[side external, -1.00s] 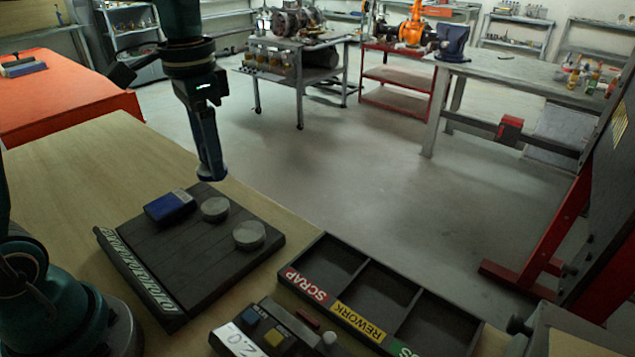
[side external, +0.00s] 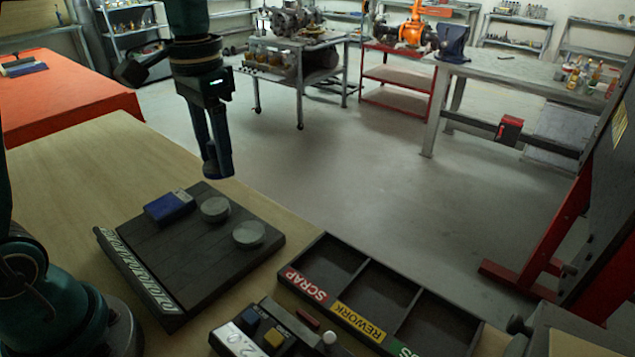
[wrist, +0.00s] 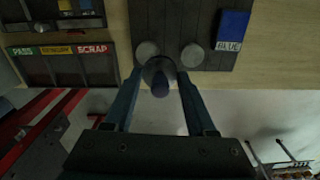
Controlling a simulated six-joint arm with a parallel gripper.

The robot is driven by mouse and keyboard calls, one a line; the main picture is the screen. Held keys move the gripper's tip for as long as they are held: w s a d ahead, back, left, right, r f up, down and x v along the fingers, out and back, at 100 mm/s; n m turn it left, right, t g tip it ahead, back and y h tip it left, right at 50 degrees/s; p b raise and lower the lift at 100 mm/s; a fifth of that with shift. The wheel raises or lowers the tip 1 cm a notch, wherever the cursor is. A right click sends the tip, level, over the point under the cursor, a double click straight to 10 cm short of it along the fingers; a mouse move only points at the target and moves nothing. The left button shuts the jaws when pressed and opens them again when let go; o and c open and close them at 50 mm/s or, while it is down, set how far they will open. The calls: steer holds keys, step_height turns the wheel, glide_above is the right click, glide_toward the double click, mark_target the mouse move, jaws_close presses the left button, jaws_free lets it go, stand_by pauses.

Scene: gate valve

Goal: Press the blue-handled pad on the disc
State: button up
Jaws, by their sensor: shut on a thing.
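My gripper (side external: 217,165) is shut on the blue-handled pad (wrist: 160,73) and holds it in the air past the far edge of the dark board. In the wrist view the dark round pad and its blue handle show between my two fingertips. In the side view the pad is mostly hidden by the fingers. Two grey discs lie on the board, a nearer one (side external: 249,234) and a farther one (side external: 214,208). In the wrist view they appear either side of the pad, at left (wrist: 147,52) and right (wrist: 192,55). The pad appears apart from both.
A blue block (side external: 169,206) lies on the dark board (side external: 180,262) beside the farther disc. A sorting tray (side external: 350,262) with labelled compartments stands to the right. A button box (side external: 270,328) stands in front of it. The wooden table left of the board is clear.

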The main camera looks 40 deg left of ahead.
glide_above(215, 205)
step_height(215, 205, down, 5)
steer(key=shift+n, duration=0.5)
steer(key=shift+f, duration=2.85)
steer(key=shift+f, duration=0.65)
steer(key=shift+r, duration=0.15)
step_height(215, 205, up, 7)
